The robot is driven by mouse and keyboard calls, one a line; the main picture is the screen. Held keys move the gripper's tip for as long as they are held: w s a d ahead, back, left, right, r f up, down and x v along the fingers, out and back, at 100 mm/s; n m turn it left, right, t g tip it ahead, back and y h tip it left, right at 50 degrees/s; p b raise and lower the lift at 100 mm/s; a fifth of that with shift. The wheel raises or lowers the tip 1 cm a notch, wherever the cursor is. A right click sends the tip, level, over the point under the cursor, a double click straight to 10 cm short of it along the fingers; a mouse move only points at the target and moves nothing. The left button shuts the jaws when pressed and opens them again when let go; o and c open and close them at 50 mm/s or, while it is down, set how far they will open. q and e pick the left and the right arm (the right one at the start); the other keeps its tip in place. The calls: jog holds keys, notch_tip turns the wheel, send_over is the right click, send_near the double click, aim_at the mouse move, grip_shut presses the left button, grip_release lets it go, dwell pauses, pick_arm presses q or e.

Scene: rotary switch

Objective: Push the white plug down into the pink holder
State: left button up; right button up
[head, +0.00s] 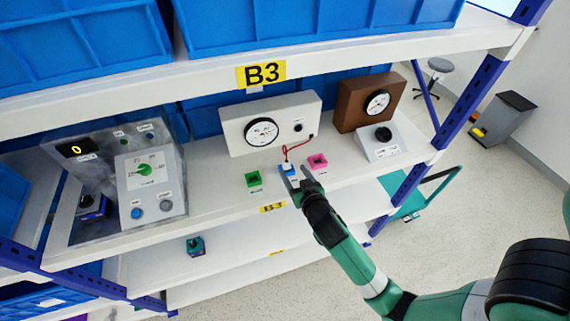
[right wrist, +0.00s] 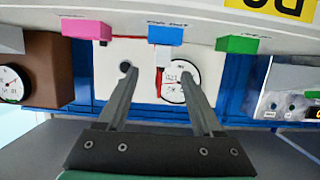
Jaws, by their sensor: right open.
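The white plug (head: 287,167) with its red cable is at the blue holder (head: 291,175) on the shelf. The cable runs up to the white gauge box. The pink holder (head: 317,161) stands just right of it and looks empty. My right gripper (head: 291,184) is open, with its fingertips at the blue holder's front. In the right wrist view, the open fingers (right wrist: 159,74) lie either side of the red cable, with the blue holder (right wrist: 165,35) beyond and the pink holder (right wrist: 88,31) to the left. The plug is partly hidden; contact is unclear. My left gripper is out of view.
A green holder (head: 253,180) stands left of the blue one. Behind are the white gauge box (head: 240,132) and a brown gauge box (head: 355,105) with a knob box (head: 382,140). A grey control panel (head: 112,222) stands at left. The shelf's front edge is close.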

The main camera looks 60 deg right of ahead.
aim_at(289, 163)
jog(key=x, duration=0.5)
jog(key=b+x, duration=0.1)
jog(key=x, duration=0.4)
jog(key=shift+w+f, duration=0.15)
jog(key=shift+f, duration=0.05)
jog(key=shift+a, duration=0.1)
grip_shut()
